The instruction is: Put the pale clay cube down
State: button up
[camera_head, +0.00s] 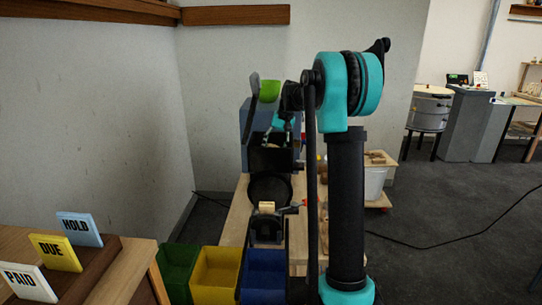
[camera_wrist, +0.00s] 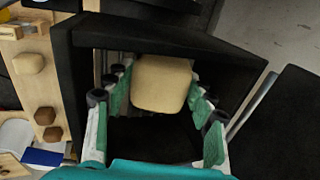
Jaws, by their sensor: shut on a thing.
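The pale clay cube (camera_wrist: 161,84), tan with rounded edges, shows in the wrist view between the green-padded fingers of my gripper (camera_wrist: 158,88). The fingers are shut on its two sides. In the wrist view the cube is over or inside a black open-topped box-like frame (camera_wrist: 190,38); I cannot tell whether it touches the bottom. In the head view my gripper (camera_head: 279,124) is down at the blue-grey machine (camera_head: 246,118), partly hidden by my arm, and the cube cannot be made out clearly.
A wooden bench (camera_head: 237,220) carries a round dark pan (camera_head: 270,187) and a clamp holding a light block (camera_head: 266,207). Green (camera_head: 178,268), yellow (camera_head: 215,275) and blue (camera_head: 263,275) bins stand in front.

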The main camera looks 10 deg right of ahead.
jog(key=shift+a+f+h, duration=0.3)
jog(key=shift+a+f, duration=0.05)
jog(key=shift+f, duration=0.05)
jog(key=h, duration=0.2)
jog(key=shift+w+a+r+g+h, duration=0.1)
jog(key=shift+a+r+g+h, duration=0.05)
jog(key=shift+g+h, duration=0.15)
jog(key=shift+f, duration=0.75)
jog(key=shift+f, duration=0.15)
jog(key=o, duration=1.6)
